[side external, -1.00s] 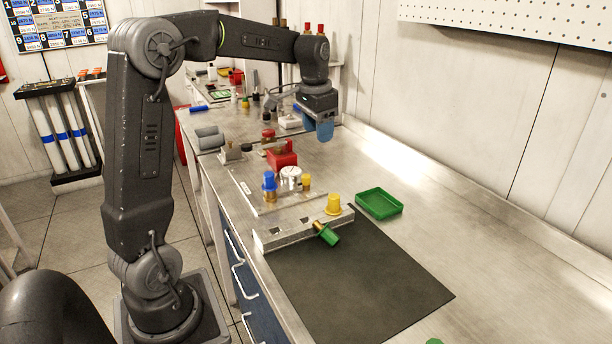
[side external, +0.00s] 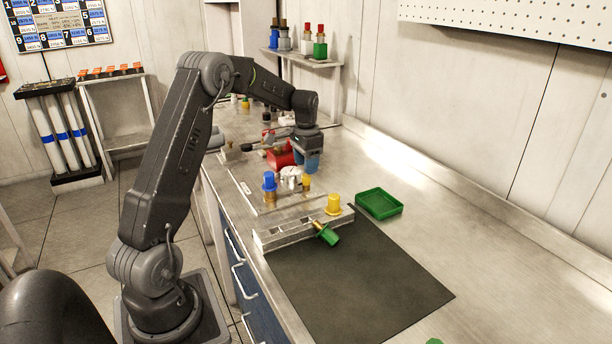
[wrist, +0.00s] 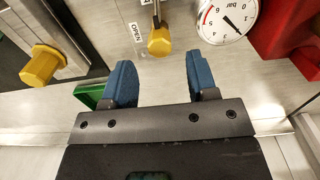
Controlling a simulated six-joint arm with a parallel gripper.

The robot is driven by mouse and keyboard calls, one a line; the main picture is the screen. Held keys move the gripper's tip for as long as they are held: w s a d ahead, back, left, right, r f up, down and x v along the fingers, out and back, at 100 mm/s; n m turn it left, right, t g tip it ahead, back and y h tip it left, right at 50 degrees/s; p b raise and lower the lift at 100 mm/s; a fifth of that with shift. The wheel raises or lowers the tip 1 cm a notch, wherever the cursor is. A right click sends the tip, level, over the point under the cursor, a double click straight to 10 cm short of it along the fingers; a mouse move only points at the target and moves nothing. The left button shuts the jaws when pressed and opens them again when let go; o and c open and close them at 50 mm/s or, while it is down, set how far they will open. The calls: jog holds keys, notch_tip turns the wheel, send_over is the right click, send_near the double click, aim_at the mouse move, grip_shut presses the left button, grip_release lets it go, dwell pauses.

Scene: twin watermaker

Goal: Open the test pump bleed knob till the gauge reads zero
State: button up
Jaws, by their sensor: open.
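The small yellow bleed knob (wrist: 159,41) is in the wrist view beside an "OPEN" label (wrist: 136,32); it also shows in the side view (side external: 307,184). The white gauge (wrist: 226,20) is just right of it. Its dark needle points to the lower right, off the zero; I cannot read the exact value. My gripper (wrist: 158,62) is open, its two blue fingers apart and empty. In the wrist view the knob appears just past the fingertips, between their lines. In the side view my gripper (side external: 307,163) hangs behind the gauge and knob, with no visible contact.
A red pump body (wrist: 282,25) stands beside the gauge. A blue-capped valve (side external: 269,184) is on the gauge's other side. A larger yellow knob (side external: 333,203) and green-ended fitting (side external: 327,235) are on a metal block. A green tray (side external: 379,210) and bare dark mat (side external: 360,280) lie nearer.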

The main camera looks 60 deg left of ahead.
aim_at(304, 180)
jog(key=shift+f, duration=2.15)
jog(key=c, duration=0.9)
